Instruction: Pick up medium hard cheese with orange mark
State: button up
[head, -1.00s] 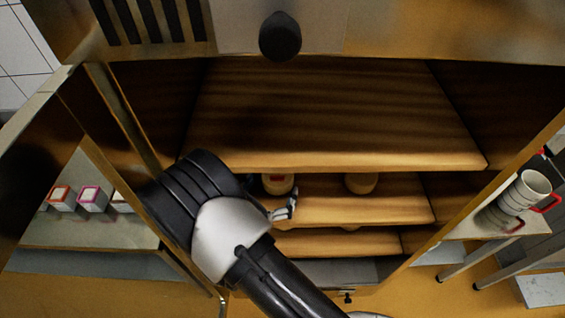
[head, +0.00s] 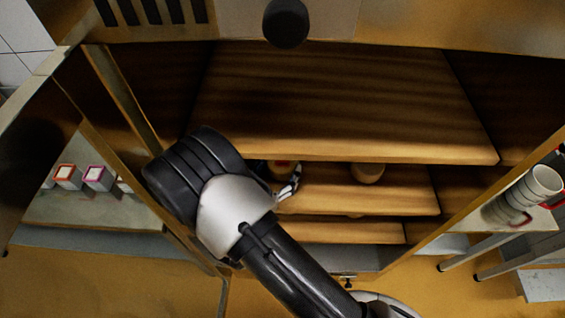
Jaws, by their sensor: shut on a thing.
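The upper shelf (head: 340,115) is bare and overhangs the cheeses. An open door stands on the left, with several small coloured-edge boxes (head: 97,178) on a table beyond. Stacked white moulds (head: 525,190) stand on a table at right.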

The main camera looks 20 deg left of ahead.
aim_at(279, 166)
jog(key=shift+c, duration=0.6)
notch_tip(279, 166, up, 10)
jog(key=shift+p, duration=1.15)
